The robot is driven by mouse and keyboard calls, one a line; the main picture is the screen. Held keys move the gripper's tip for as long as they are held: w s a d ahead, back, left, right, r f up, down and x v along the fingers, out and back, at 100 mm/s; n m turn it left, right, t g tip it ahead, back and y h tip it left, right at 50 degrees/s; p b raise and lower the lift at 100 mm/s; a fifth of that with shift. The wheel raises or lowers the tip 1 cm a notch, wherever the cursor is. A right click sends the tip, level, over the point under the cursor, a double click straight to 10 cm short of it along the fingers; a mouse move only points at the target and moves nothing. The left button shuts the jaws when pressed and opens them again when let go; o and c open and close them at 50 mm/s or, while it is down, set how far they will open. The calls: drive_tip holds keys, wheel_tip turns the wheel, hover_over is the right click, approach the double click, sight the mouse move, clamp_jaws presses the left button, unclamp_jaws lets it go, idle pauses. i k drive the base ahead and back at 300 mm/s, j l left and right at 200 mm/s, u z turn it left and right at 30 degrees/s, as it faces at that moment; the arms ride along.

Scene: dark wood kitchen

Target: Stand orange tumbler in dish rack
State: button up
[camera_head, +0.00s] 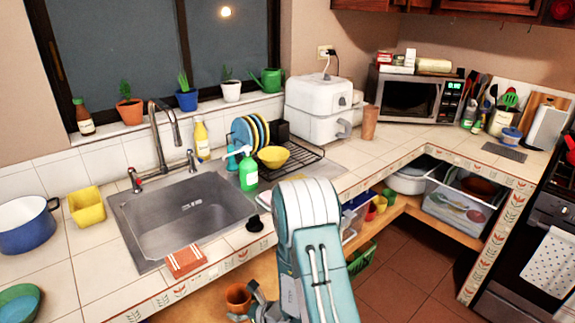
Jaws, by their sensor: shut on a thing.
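The orange tumbler (238,297) is low in the picture, in front of the counter's front edge and below its top. My gripper (250,304) is at its right side and shut on it; my arm hides part of the gripper. The tumbler looks roughly upright, with its open rim up. The black wire dish rack (318,156) stands on the counter right of the sink. Upright blue and yellow plates fill its left part, and a yellow bowl (273,157) sits at its front left. Its right part looks bare.
A green soap bottle (248,172) stands between the sink (185,215) and the rack. A white appliance (318,108) is behind the rack, and a tan cup (370,124) stands to its right. An orange cloth (186,261) lies at the counter's front edge.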

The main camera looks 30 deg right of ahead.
sight(304, 157)
drive_tip(key=l+u, duration=0.15)
drive_tip(key=l, duration=1.6)
